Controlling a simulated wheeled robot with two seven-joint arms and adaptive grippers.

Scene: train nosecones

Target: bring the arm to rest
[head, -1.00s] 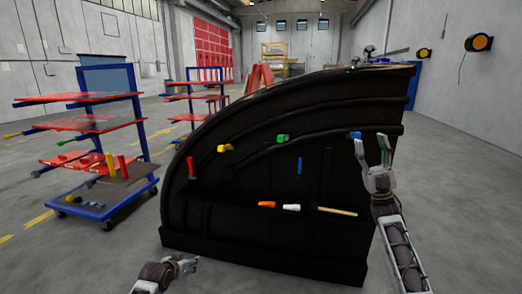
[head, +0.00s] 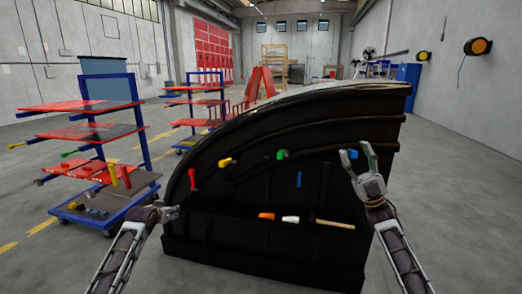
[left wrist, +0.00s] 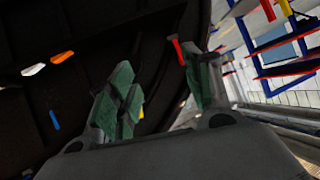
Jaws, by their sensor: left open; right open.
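My left gripper (head: 174,212) is in front of the lower left edge of the black nosecone (head: 280,255), small and partly blurred into the dark panel. In the left wrist view its two green-padded fingers (left wrist: 160,90) stand apart with nothing between them. My right gripper (head: 358,152) is raised in front of the nosecone's right side. Its fingers are spread and look empty. A blue-handled tool (head: 352,154) on the panel shows between or just behind these fingers; I cannot tell whether they touch it.
The nosecone carries a red tool (head: 193,180), a yellow one (head: 228,161), a green one (head: 282,154) and a blue one (head: 299,180). Orange (head: 267,216), white (head: 290,219) and wooden-handled (head: 335,224) items lie along its ledge. A shelf cart (head: 110,185) stands left. Floor at right is clear.

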